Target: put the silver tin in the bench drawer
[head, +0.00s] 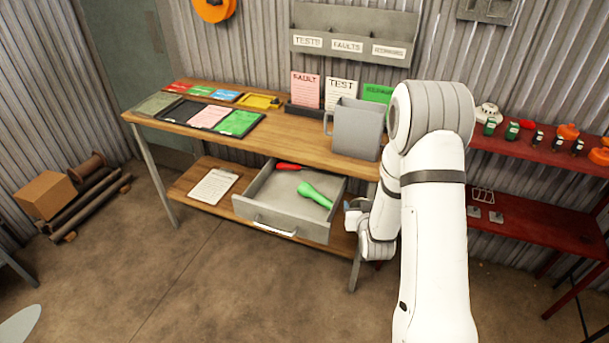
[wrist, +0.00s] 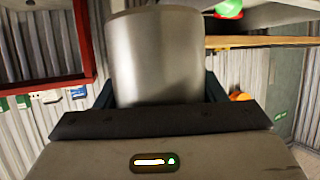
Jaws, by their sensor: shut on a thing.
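The silver tin (wrist: 155,60) fills the middle of the wrist view, a plain metal cylinder. My gripper (wrist: 158,92) is shut on it, with a dark finger on each side. In the head view my gripper (head: 353,212) is low beside the right side of the open drawer, and the tin is mostly hidden there by my arm. The bench drawer (head: 283,222) is pulled out under the bench top. Inside lie a red-handled tool (head: 289,167) and a green torch-like thing (head: 314,193), with bare floor at the left and front.
The wooden bench (head: 200,132) carries cards, a black tray and a grey jug (head: 358,130) at its right end. A clipboard (head: 213,187) lies on the lower shelf. A red shelf unit (head: 540,152) with small items stands at right. The front floor is clear.

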